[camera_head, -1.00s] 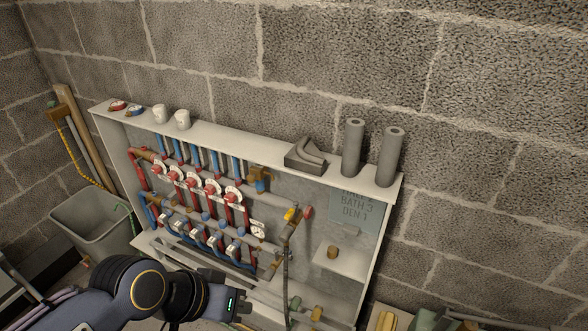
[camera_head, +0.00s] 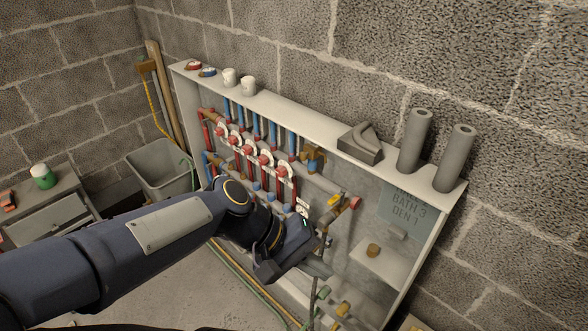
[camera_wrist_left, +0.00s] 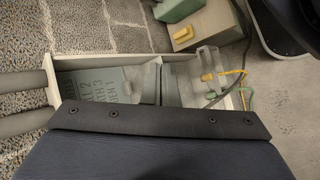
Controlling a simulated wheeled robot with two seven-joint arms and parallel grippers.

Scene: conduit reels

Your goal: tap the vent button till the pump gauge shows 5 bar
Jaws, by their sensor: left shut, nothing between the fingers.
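A small white dial (camera_head: 303,207) sits at the right end of the lower pipe row in the wall cabinet; its reading is too small to tell. I cannot tell whether it is the pump gauge. I cannot make out a vent button. My left gripper (camera_head: 288,255) is shut and empty in front of the cabinet's lower middle, below the dial, and covers part of the lower pipes. In the left wrist view, the dark gripper body fills the lower middle, with the cabinet behind it. My right gripper is not in view.
The white cabinet (camera_head: 305,108) carries cups, a grey bent block (camera_head: 361,145) and two grey tubes (camera_head: 415,141) on top. A grey bin (camera_head: 160,170) and a drawer unit (camera_head: 50,215) stand left. In the wrist view, a pale box with a yellow knob (camera_wrist_left: 183,35) lies beside a green case.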

